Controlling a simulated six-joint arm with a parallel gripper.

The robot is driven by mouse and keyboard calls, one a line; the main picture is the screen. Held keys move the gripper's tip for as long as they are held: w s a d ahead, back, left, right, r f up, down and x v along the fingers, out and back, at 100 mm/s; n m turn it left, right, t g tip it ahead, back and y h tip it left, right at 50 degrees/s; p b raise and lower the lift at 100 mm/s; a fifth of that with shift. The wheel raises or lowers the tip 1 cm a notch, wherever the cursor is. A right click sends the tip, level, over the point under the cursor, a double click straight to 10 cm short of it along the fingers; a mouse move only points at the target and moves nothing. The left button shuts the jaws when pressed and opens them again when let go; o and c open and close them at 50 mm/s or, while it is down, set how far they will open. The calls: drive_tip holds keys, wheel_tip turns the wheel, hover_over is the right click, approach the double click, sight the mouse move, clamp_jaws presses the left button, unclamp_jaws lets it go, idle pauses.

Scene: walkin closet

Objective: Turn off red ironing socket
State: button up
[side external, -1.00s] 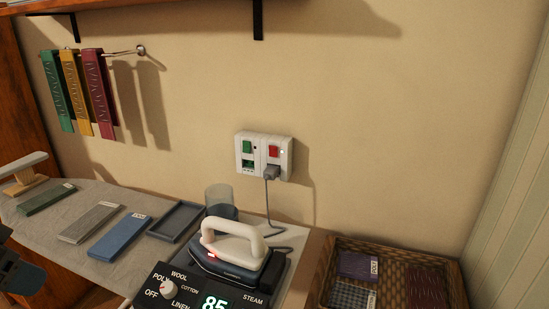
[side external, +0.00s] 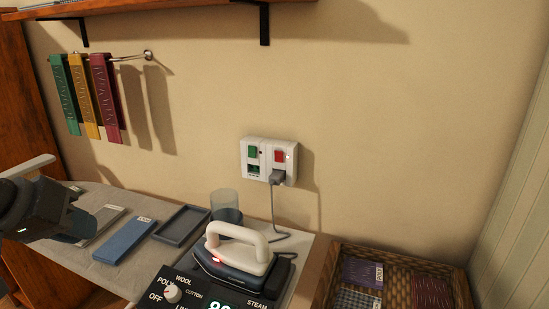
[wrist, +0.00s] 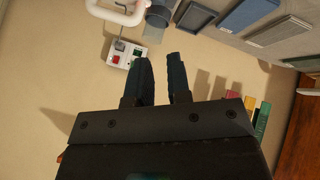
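A white double wall socket (side external: 243,160) has a green switch (side external: 253,152) on the left and a red switch (side external: 280,156) on the right. A small light beside the red switch looks lit. A grey plug (side external: 277,177) sits in the outlet under the red switch, its cord running down to the iron. In the wrist view the socket (wrist: 122,66) and its red switch (wrist: 115,59) lie left of my fingers. My gripper (wrist: 158,56) is open and empty, with a gap between the fingers. In the side view it (side external: 82,228) is over the board at left, well away from the socket.
The iron (side external: 238,252) stands on its control base below the socket, beside a clear cup (side external: 226,206). A grey tray (side external: 181,224) and a blue block (side external: 124,240) lie on the board. A wicker basket (side external: 403,274) stands at right. The wall around the socket is clear.

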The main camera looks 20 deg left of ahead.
drive_tip(key=w+d+n, duration=0.1)
drive_tip(key=w+n, duration=0.1)
drive_tip(key=w, duration=0.1)
drive_tip(key=w+d+r+n+t, duration=0.1)
drive_tip(key=w+n, duration=0.1)
drive_tip(key=w, duration=0.1)
drive_tip(key=w+d+r+n+t+h, duration=0.1)
drive_tip(key=w+d+n, duration=0.1)
drive_tip(key=w, duration=0.2)
drive_tip(key=shift+w+d+n, duration=0.1)
drive_tip(key=shift+n, duration=0.3)
clamp_jaws()
drive_tip(key=w+d+f+n+t, duration=0.2)
drive_tip(key=w+d+n, duration=0.1)
drive_tip(key=w+n, duration=0.4)
drive_tip(key=w+d+f+n+t+y, duration=0.1)
drive_tip(key=w+d+f+n+t, duration=0.1)
drive_tip(key=w+n, duration=0.5)
drive_tip(key=w+d+f+n+t+y, duration=0.1)
drive_tip(key=w+d+f+n+t, duration=0.1)
drive_tip(key=w+n, duration=0.6)
drive_tip(key=shift+d+f+n, duration=0.45)
drive_tip(key=shift+d+n, duration=0.55)
drive_tip(key=shift+d, duration=0.4)
